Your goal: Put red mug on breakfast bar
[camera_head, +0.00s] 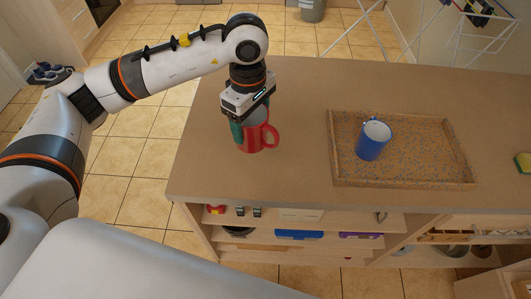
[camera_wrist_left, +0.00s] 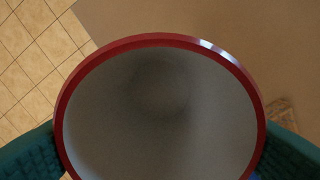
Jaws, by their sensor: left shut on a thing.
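The red mug (camera_head: 252,140) is upright at the left end of the breakfast bar (camera_head: 290,150), with its handle to the right. I cannot tell whether its base touches the bar top. My left gripper (camera_head: 248,122) comes down from above and is shut on the mug, with green finger pads on its sides. In the left wrist view the mug's red rim and pale, empty inside (camera_wrist_left: 160,110) fill the picture, between the two green pads. My right gripper is not in view.
A speckled tray (camera_head: 400,182) on the bar holds a blue mug (camera_head: 372,141). A yellow and green sponge (camera_head: 524,162) lies at the right edge. Shelves under the bar hold several items. Bare bar top lies between the red mug and the tray. A drying rack (camera_head: 455,35) stands behind.

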